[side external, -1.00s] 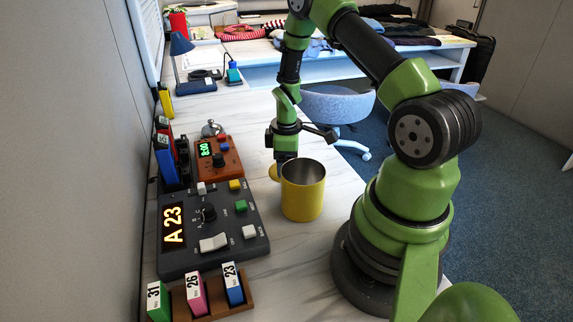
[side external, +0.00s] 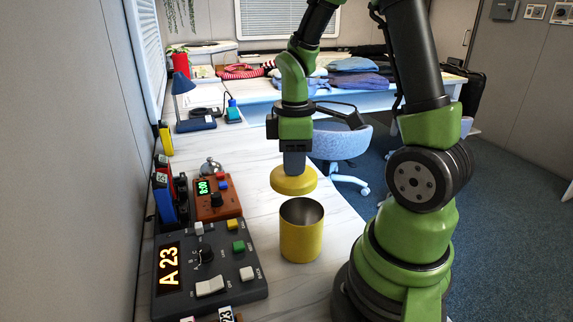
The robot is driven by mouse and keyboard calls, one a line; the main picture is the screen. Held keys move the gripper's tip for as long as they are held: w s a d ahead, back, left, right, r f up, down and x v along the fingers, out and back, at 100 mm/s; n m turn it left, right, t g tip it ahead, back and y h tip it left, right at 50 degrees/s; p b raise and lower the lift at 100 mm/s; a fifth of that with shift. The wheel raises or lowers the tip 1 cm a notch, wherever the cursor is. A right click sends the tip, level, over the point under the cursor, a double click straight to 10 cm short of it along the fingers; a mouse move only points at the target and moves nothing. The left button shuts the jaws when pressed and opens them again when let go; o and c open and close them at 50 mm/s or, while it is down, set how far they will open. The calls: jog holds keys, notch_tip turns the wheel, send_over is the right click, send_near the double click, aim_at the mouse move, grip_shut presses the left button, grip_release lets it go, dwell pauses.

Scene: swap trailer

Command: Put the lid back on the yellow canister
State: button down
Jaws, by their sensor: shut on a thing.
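The yellow canister (side external: 301,238) stands upright and open on the white table, its grey inside showing at the top. My gripper (side external: 294,166) points down and is shut on the round yellow lid (side external: 293,182). The lid is held a little above the canister's mouth, apart from it and slightly left of its centre in the picture. The gripper's fingertips are hard to make out against the lid.
A dark control box (side external: 235,292) with a lit "A 23" display stands left of the canister. An orange box (side external: 217,199) with a green display is behind it. A blue lamp (side external: 188,97) stands farther back. The tabletop (side external: 262,160) behind the canister is clear.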

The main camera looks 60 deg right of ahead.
aim_at(303, 184)
jog(key=shift+s+a+r, duration=0.35)
jog(key=shift+s+a, duration=0.15)
jog(key=shift+s, duration=0.05)
jog(key=shift+s+a+r, duration=0.3)
jog(key=shift+s+a, duration=0.2)
jog(key=shift+s, duration=0.05)
jog(key=shift+s+a+f, duration=0.1)
jog(key=shift+s+a, duration=0.15)
jog(key=shift+s, duration=0.1)
jog(key=shift+f, duration=3.05)
jog(key=shift+f, duration=0.15)
jog(key=shift+c, duration=2.3)
grip_release()
jog(key=shift+r, duration=3.5)
